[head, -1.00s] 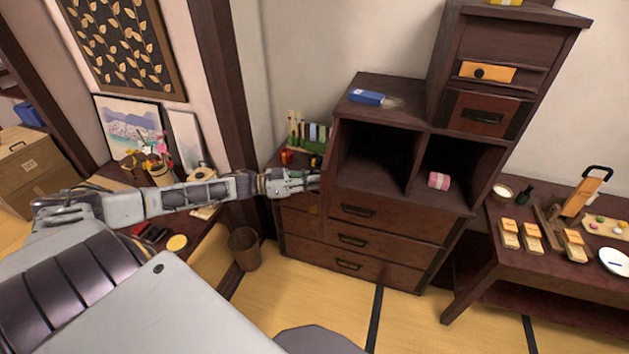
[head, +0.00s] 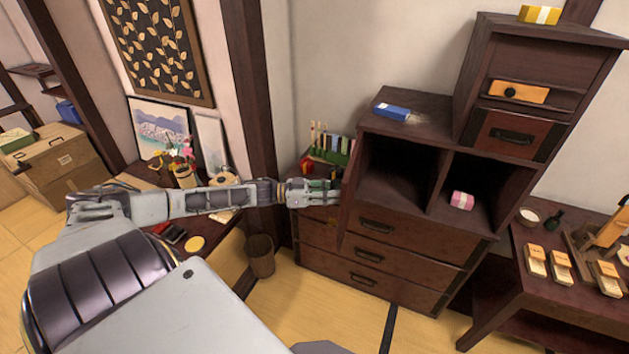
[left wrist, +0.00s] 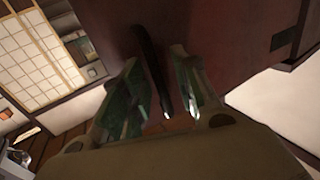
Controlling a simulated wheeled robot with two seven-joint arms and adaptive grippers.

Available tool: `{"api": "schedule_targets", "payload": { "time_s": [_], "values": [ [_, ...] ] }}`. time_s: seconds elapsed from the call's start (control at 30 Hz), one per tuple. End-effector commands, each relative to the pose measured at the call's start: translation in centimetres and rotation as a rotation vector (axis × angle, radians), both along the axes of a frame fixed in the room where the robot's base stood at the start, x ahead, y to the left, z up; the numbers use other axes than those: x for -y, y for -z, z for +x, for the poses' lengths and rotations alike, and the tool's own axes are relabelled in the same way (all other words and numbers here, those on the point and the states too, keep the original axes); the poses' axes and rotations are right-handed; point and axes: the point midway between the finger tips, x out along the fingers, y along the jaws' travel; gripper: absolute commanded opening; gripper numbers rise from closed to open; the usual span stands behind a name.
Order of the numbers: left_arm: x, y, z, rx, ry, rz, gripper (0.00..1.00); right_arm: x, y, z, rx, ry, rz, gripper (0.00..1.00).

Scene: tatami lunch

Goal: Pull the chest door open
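The dark wooden chest (head: 420,232) has two open compartments above several drawers. Its door (head: 347,205) stands swung out from the left compartment and shows nearly edge-on in the head view. My left gripper (head: 337,192) is at the door's outer face. In the left wrist view the dark red door panel (left wrist: 225,30) fills the upper middle. A dark bar-shaped handle (left wrist: 148,55) runs between the fingers of my left gripper (left wrist: 160,75). The fingers stand apart, with a gap on the handle's right side; contact is unclear. My right gripper is out of view.
A pink roll (head: 461,201) lies in the right compartment, and a blue box (head: 392,111) lies on top. A waste bin (head: 260,256) stands left of the chest. A low table (head: 520,290) with wooden pieces stands at the right. Tatami floor is clear in front.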

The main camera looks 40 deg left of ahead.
Motion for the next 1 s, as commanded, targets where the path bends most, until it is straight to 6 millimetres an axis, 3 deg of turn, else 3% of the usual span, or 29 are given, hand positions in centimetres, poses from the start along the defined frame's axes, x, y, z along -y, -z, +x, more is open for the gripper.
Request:
{"api": "schedule_targets", "payload": {
  "time_s": [1.0],
  "values": [
    [-3.3, 0.1, -3.0, -0.001, 0.000, 0.001, 0.30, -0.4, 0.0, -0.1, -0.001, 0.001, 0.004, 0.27]
  ]
}}
